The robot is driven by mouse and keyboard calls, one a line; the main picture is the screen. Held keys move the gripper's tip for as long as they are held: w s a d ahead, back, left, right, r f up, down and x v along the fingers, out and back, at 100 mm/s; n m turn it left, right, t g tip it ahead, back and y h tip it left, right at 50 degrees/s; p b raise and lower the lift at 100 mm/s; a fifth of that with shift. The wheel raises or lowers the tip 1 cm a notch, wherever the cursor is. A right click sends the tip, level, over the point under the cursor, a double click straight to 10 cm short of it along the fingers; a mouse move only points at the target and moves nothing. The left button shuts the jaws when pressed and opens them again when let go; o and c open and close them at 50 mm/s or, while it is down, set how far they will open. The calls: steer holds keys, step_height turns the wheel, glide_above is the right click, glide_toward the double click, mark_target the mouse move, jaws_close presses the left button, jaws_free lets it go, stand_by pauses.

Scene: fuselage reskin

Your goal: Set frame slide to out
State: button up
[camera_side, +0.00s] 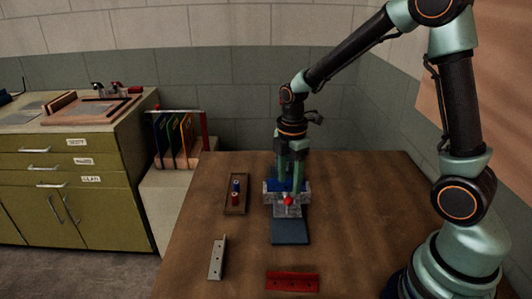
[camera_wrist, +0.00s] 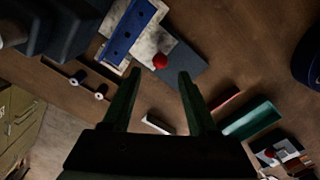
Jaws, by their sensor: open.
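In the side view a grey metal fixture (camera_side: 271,197) stands on the table, with a blue part in it. A grey block with a red knob (camera_side: 287,201) sits at its front, beside a flat blue-grey plate (camera_side: 290,232). I take the knobbed block to be the frame slide; its setting is not clear. My gripper (camera_side: 291,186) points down over the fixture, behind the knob. In the wrist view my gripper (camera_wrist: 159,74) is open, its fingers wide apart. The red knob (camera_wrist: 160,61) shows beyond the fingertips, beside a blue bar with holes (camera_wrist: 125,42).
A small wooden tray (camera_side: 236,208) with red and blue cylinders lies left of the fixture. A silver angle bracket (camera_side: 217,258) and a red bracket (camera_side: 292,281) lie near the front. In the wrist view a green tray (camera_wrist: 250,118) lies right. The table right of the fixture is clear.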

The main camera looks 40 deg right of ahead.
mark_target(288, 203)
step_height(288, 203, down, 9)
steer(key=shift+r, duration=0.2)
jaws_close()
stand_by(1.5)
